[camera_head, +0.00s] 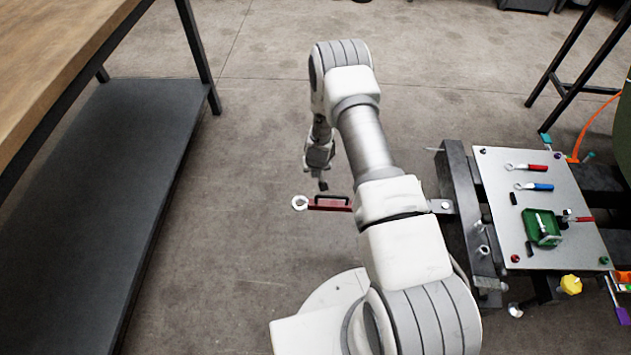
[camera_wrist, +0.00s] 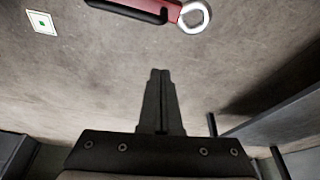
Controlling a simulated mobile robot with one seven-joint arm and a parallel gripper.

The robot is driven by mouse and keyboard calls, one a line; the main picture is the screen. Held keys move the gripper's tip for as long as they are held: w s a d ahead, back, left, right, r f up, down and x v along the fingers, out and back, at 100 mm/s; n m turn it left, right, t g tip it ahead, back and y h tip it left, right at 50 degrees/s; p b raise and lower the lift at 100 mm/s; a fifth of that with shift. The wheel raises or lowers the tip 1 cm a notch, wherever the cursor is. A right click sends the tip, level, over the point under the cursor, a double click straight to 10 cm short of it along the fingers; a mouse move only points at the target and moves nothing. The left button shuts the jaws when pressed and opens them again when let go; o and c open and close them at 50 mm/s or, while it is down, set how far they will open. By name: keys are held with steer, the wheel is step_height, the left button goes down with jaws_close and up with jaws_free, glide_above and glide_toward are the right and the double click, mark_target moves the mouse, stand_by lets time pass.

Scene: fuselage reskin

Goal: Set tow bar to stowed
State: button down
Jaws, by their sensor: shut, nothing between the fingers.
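The tow bar (camera_head: 328,203) is red with a black handle and a silver ring at its left end. It sticks out roughly level to the left from the dark frame at the right, and my arm hides its middle. In the wrist view the red bar (camera_wrist: 180,12) and its ring (camera_wrist: 194,15) show at the top edge, beyond my fingertips. My gripper (camera_head: 322,184) is just above the bar near its handle in the head view, apart from it as far as I can tell. In the wrist view my gripper (camera_wrist: 160,75) has its fingers together, with nothing between them.
A dark frame (camera_head: 459,205) stands at the right with a grey tray (camera_head: 500,205) of small tools on it. A workbench with a dark lower shelf (camera_head: 100,180) fills the left. The floor between is clear. A white marker with a green centre (camera_wrist: 41,22) shows in the wrist view.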

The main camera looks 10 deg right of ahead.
steer(key=shift+s+f+b, duration=0.2)
steer(key=shift+f+b, duration=0.5)
steer(key=shift+f, duration=0.7)
steer(key=shift+s+f+b, duration=0.2)
steer(key=shift+f+b, duration=0.45)
steer(key=shift+f, duration=0.75)
steer(key=shift+s+f+b, duration=0.2)
steer(key=shift+f+b, duration=0.5)
steer(key=shift+f, duration=0.7)
steer(key=shift+s+a, duration=0.1)
